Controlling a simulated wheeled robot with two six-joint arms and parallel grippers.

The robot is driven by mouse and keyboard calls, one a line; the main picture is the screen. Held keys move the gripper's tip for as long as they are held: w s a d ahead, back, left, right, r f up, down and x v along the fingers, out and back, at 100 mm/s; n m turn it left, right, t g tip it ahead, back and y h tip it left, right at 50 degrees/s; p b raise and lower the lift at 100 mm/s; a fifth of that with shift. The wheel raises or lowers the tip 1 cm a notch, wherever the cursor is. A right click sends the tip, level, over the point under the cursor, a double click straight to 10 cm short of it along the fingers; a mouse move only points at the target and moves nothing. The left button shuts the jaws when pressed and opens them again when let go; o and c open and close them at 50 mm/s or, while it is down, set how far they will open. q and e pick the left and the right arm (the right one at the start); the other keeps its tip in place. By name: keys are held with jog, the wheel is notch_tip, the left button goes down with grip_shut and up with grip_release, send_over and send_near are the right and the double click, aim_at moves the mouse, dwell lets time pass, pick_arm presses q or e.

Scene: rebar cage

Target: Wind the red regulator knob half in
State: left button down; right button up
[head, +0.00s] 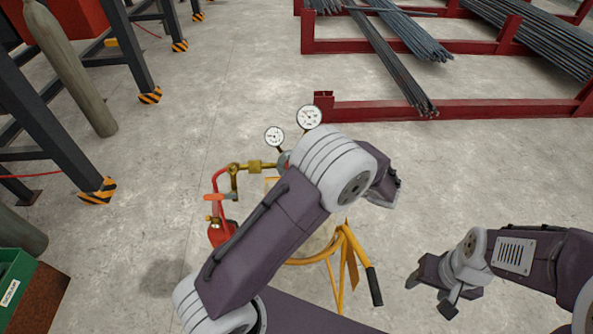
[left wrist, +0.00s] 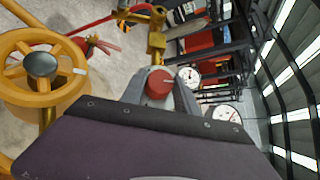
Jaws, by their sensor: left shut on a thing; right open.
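The red regulator knob (left wrist: 159,82) is round, with a pale line on its face, in the middle of the left wrist view. My left gripper (left wrist: 161,88) is shut on it, with one grey finger on each side. In the head view my left arm hides the knob. Two white-faced gauges, the larger (head: 310,117) and the smaller (head: 274,137), stand just beyond that arm. Brass fittings (head: 255,167) run left from the regulator. My right gripper (head: 428,295) is open and empty, low at the right, apart from the regulator.
A yellow handwheel (left wrist: 40,65) with a grey hub is beside the left gripper. A yellow frame with a black grip (head: 373,285) stands below the arm. Red racks (head: 470,108) hold rebar behind; dark posts (head: 125,45) stand left.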

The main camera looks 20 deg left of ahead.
pick_arm(q)
jog(key=shift+m, duration=0.3)
dwell(0.4)
jog(key=c, duration=0.9)
grip_release()
jog(key=shift+f, duration=0.1)
jog(key=shift+d, duration=0.1)
jog(key=b+v, duration=0.4)
jog(key=v, duration=0.5)
jog(key=shift+s+f, duration=0.1)
